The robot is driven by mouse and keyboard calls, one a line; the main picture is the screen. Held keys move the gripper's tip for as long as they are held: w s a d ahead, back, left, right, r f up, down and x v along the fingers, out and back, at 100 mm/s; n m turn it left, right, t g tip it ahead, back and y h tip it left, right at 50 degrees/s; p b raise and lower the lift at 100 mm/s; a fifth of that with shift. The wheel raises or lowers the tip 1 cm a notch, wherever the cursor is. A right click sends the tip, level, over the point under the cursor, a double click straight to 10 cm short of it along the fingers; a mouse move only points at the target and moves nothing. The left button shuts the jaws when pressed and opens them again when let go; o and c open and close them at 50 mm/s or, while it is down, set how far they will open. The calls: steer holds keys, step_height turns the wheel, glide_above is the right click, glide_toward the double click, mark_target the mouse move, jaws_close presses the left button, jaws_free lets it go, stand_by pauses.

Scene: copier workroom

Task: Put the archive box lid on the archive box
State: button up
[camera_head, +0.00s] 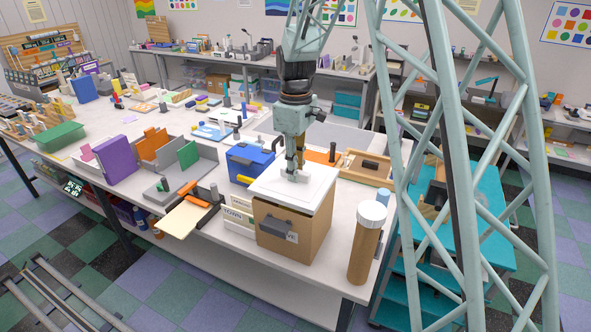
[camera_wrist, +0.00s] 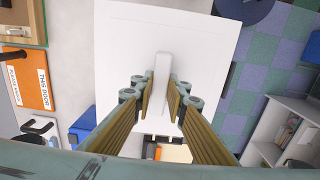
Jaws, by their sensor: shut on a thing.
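The brown archive box (camera_head: 288,235) stands on the table near its front right edge, with a dark grey handle piece on its front. The white archive box lid (camera_head: 312,184) lies over the top of the box, looking close to flat. My gripper (camera_head: 295,174) is above the lid and shut on its raised grip. In the wrist view my gripper (camera_wrist: 169,95) has its two fingers on either side of the white grip bar, and the lid (camera_wrist: 200,50) fills the middle. The box is hidden under the lid there. I cannot tell whether the lid is fully seated.
A brown tube with a white cap (camera_head: 367,245) stands right of the box. A blue case (camera_head: 247,162) is behind left, and a wooden tray (camera_head: 366,168) behind right. A paper trimmer (camera_head: 190,212) lies left. My lattice column crosses the right side.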

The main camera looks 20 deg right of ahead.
steer(key=shift+f+b, duration=0.35)
steer(key=shift+f, duration=0.45)
steer(key=shift+f+b, duration=0.6)
steer(key=shift+f, duration=0.5)
stand_by(2.4)
steer(key=o, duration=1.3)
steer(key=shift+r, duration=6)
